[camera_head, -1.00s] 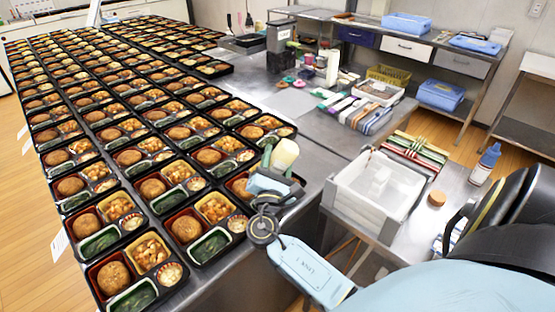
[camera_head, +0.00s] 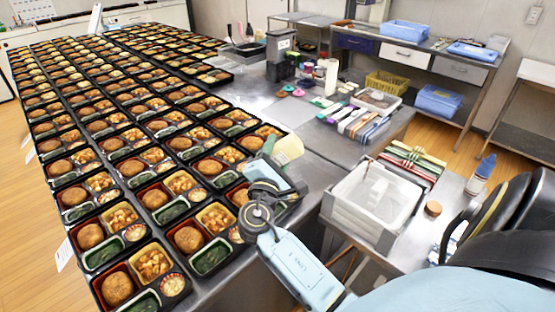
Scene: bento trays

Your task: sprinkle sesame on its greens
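My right gripper (camera_head: 279,158) is over the right edge of the tray rows. It is shut on a pale yellow container (camera_head: 289,149), tilted, with its lower part hidden by the fingers and wrist. I cannot see its contents or any sesame falling. Black bento trays each hold a brown patty, an orange-brown side, a small round cup and dark greens in a green compartment. Greens show in the near trays (camera_head: 210,257), (camera_head: 103,252) and (camera_head: 146,302). Part of a tray beside the gripper is hidden by my arm. My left gripper is out of view.
Rows of trays fill the long metal table (camera_head: 240,290) to the left. A white bin (camera_head: 365,205) stands right of my arm, with a brown-lidded jar (camera_head: 433,209) and a blue-topped bottle (camera_head: 481,174) beyond it. Colored utensils lie on the metal counter behind.

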